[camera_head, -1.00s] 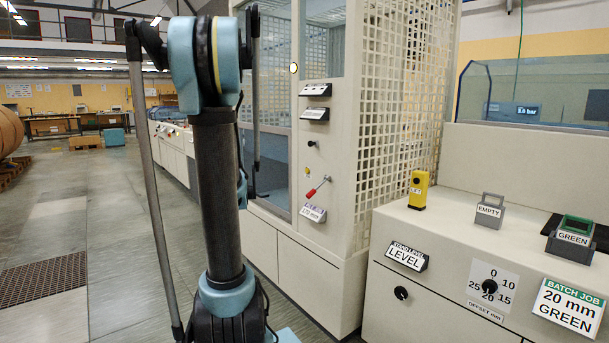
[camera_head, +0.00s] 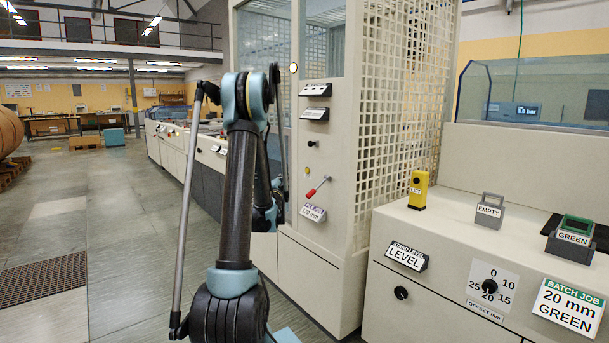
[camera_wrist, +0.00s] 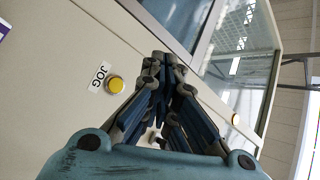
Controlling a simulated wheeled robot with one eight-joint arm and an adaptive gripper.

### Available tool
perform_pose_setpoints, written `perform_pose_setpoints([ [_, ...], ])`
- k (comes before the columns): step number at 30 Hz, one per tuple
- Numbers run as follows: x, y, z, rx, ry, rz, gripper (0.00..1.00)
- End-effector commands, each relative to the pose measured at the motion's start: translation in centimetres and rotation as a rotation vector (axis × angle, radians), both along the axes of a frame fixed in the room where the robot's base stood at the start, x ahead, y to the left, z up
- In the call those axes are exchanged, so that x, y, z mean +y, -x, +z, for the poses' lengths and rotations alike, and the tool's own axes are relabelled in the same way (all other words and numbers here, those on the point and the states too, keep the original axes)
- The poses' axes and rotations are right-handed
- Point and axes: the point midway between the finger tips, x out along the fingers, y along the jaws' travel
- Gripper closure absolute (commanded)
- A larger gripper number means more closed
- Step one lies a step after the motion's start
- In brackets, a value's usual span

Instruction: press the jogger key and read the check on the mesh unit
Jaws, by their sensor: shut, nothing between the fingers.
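In the wrist view a round yellow button (camera_wrist: 116,85) sits on a cream panel beside a label reading JOG (camera_wrist: 100,76). My gripper (camera_wrist: 166,68) is shut and empty, with its fingertips to the right of the button in the picture. I cannot tell whether they touch the panel; the button is uncovered. In the head view my arm hides the gripper and the JOG button is not discernible. The cream cabinet with a mesh side (camera_head: 400,125) stands right of my arm. Its front carries two small signs (camera_head: 315,90) (camera_head: 314,114), too small to read.
The cabinet front also has a black knob (camera_head: 312,143) and a red lever (camera_head: 318,187) above a label. A lower console at right carries a LEVEL sign (camera_head: 407,256), a yellow device (camera_head: 418,190) and a batch card (camera_head: 568,308). Open floor (camera_head: 130,230) lies left.

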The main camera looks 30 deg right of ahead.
Motion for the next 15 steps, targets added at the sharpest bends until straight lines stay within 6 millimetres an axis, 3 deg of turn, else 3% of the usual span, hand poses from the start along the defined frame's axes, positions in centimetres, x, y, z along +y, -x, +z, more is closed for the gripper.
perform_pose_setpoints([
  [15, -1.0, -0.1, 0.0, 0.001, 0.001, 0.001, 1.0],
])
